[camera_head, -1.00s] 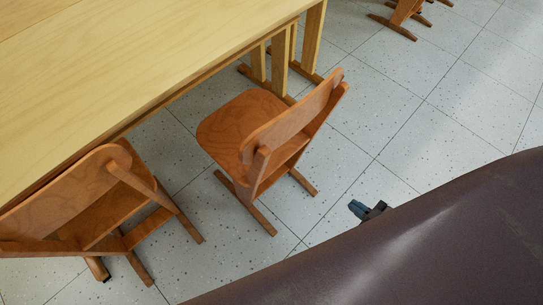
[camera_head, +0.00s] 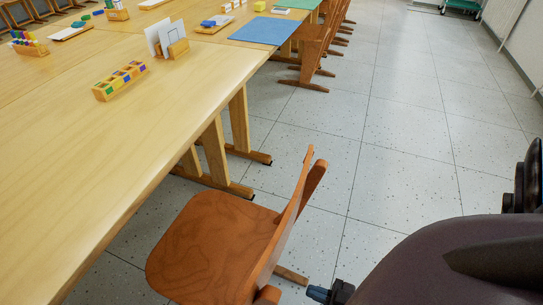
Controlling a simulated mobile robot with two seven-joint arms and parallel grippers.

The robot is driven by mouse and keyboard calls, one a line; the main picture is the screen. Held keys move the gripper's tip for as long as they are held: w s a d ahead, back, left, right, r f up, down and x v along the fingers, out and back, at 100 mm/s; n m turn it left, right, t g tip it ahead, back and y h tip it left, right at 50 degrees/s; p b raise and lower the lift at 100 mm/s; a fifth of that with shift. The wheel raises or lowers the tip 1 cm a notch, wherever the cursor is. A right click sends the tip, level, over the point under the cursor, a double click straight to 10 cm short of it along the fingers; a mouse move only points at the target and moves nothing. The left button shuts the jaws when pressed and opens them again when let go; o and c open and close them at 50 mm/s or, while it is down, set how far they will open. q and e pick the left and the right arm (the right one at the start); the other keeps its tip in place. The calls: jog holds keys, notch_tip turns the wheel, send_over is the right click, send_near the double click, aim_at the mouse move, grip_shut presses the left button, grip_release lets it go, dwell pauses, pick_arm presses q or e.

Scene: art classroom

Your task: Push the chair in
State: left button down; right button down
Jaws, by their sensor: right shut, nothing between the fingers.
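A brown wooden chair (camera_head: 215,243) stands at the bottom middle of the view, beside the long light wood table (camera_head: 120,150). Its seat is on the table side and its backrest is on the aisle side. The seat looks mostly clear of the table edge, with floor showing between them. The chair's lower part is cut off by the frame. My right gripper (camera_head: 318,293) shows at the bottom edge, to the right of the backrest, shut and empty. It looks apart from the chair. My left gripper is not in view.
Several more chairs (camera_head: 314,50) line the table farther off. The table holds a wooden block holder (camera_head: 121,80), a card stand (camera_head: 178,48) and a blue mat (camera_head: 262,31). The tiled floor aisle (camera_head: 405,130) on the right is open, with a wall beyond.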

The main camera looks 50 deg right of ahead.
jog(key=shift+x, duration=7.3)
jog(key=shift+w+a+r, duration=0.1)
jog(key=shift+r, duration=0.05)
